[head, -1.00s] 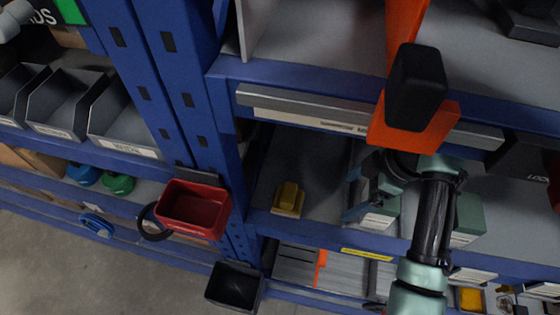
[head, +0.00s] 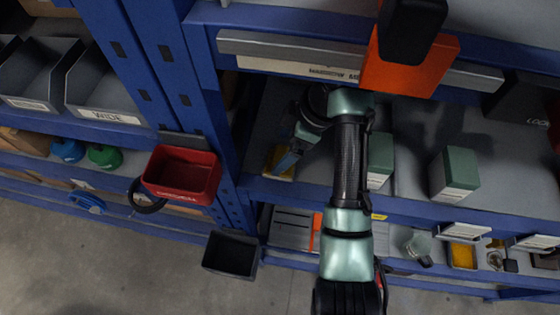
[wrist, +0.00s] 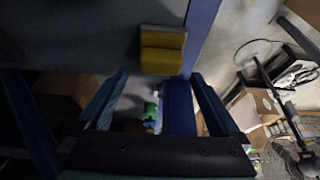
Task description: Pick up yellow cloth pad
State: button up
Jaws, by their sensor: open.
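The yellow cloth pad (head: 279,158) lies on the grey middle shelf (head: 258,140), near its left end and front edge. My gripper (head: 287,161) partly hides it in the head view. In the wrist view the pad (wrist: 162,50) shows as a thick yellow block, just beyond my open fingertips (wrist: 159,76). It lies sideways within the gap between the two blue fingers. Nothing is held, and I cannot tell whether a finger touches the pad.
Green-grey boxes (head: 455,173) stand on the same shelf to the right. A blue post (head: 206,115) rises left of the pad, with a red bin (head: 181,174) on it. An upper shelf beam (head: 300,45) runs overhead. A black bin (head: 231,254) hangs lower.

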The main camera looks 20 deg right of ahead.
aim_at(278, 155)
jog(key=shift+b+x, duration=0.45)
jog(key=shift+x, duration=0.65)
jog(key=shift+a+f+p, duration=0.15)
jog(key=shift+f+p, duration=0.05)
jog(key=shift+p, duration=0.3)
jog(key=shift+x, duration=0.8)
jog(key=c, duration=1.3)
